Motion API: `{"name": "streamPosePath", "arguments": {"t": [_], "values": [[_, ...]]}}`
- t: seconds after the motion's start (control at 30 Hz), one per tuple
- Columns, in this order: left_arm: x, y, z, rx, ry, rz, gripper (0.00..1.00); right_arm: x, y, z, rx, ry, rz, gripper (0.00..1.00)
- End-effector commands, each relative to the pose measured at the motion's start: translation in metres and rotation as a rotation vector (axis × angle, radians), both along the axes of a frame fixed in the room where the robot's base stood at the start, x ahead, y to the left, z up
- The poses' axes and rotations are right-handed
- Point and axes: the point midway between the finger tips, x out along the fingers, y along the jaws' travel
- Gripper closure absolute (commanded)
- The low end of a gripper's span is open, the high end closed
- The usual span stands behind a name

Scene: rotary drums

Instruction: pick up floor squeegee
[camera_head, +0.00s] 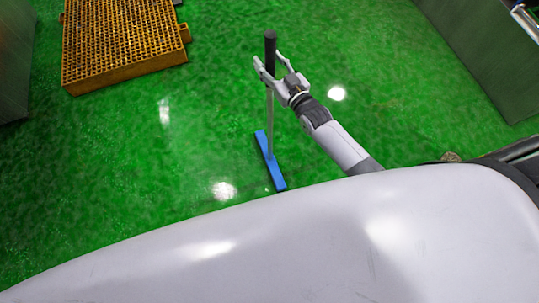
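The floor squeegee (270,117) stands upright on the green floor, with a dark grip at the top of a thin grey pole and a blue head (268,160) at the bottom. My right gripper (268,61) is at the upper part of the handle. Its fingers are spread, one on each side of the dark grip, and look open. One finger hides a short piece of the handle below the grip. I cannot tell whether a finger touches it. My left gripper is out of view.
A yellow-orange grated platform (120,40) lies on the floor at the upper left. Grey metal surfaces stand at the left edge and the upper right (490,60). Green floor around the squeegee is clear. My own white body fills the bottom.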

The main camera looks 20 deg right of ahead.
Motion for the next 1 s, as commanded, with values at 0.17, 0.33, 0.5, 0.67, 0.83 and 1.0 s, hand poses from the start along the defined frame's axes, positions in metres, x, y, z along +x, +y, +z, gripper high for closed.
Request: {"name": "streamPosePath", "arguments": {"t": [0.17,0.33,0.5,0.67,0.83,1.0], "values": [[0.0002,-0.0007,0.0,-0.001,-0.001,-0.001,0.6,-0.0002,-0.0001,0.0,0.0,0.0,0.0,0.69],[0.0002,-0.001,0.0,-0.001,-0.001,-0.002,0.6,-0.0003,-0.0002,0.0,0.0,0.0,0.0,0.8],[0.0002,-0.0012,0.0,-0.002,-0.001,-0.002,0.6,-0.0003,-0.0002,0.0,0.0,0.0,0.0,0.92],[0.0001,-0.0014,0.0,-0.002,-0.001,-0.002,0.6,-0.0003,-0.0002,-0.0001,0.0,0.0,0.0,1.0],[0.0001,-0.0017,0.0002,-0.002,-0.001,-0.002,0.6,0.0007,-0.0001,0.0031,0.002,-0.007,0.0,1.0],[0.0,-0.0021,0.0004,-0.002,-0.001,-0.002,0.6,0.0007,-0.0001,0.0039,0.002,-0.007,0.0,1.0]]}}
